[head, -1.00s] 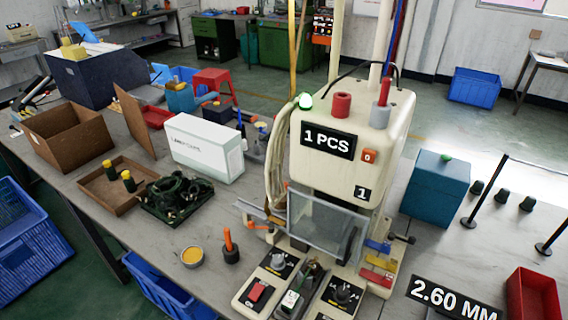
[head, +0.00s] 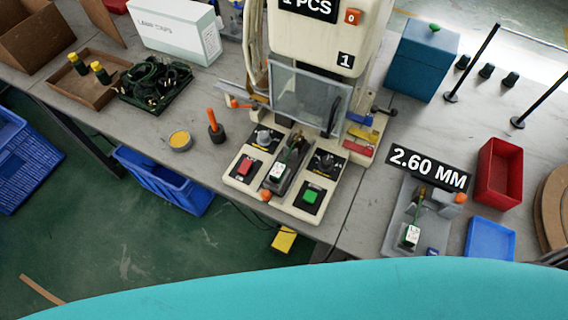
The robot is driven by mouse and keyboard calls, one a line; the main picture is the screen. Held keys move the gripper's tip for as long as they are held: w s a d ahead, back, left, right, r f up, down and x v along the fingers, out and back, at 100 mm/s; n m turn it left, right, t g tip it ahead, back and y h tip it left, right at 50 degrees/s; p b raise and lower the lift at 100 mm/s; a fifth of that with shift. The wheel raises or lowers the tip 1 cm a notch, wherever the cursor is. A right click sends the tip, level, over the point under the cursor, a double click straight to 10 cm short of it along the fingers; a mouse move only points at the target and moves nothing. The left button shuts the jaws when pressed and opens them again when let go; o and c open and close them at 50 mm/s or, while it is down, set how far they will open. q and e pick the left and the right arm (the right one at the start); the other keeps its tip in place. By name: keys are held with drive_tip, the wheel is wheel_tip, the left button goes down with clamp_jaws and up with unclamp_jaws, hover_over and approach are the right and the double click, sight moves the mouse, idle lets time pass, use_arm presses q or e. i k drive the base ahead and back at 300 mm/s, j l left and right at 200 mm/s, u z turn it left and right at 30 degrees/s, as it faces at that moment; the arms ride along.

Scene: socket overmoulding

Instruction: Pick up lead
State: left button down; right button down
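Dark green coiled leads (head: 152,83) lie tangled in a black tray (head: 127,98) on the bench at the left. Single leads within the tangle are too small to tell apart. Neither of my grippers shows in the head view, so nothing is seen touching the leads.
A cardboard tray (head: 71,98) with yellow-capped bottles stands left of the leads, a white box (head: 180,33) behind. The moulding machine (head: 325,40), a yellow tin (head: 180,141) and an orange-handled tool (head: 214,124) are to the right. Blue crates (head: 165,183) sit below the bench edge.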

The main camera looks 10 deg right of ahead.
sight(411, 233)
drive_tip(key=z, duration=0.4)
drive_tip(key=l+z, duration=0.1)
drive_tip(key=z, duration=0.3)
drive_tip(key=i+z, duration=0.1)
drive_tip(key=z, duration=0.3)
drive_tip(key=l+z, duration=0.1)
drive_tip(key=z, duration=0.3)
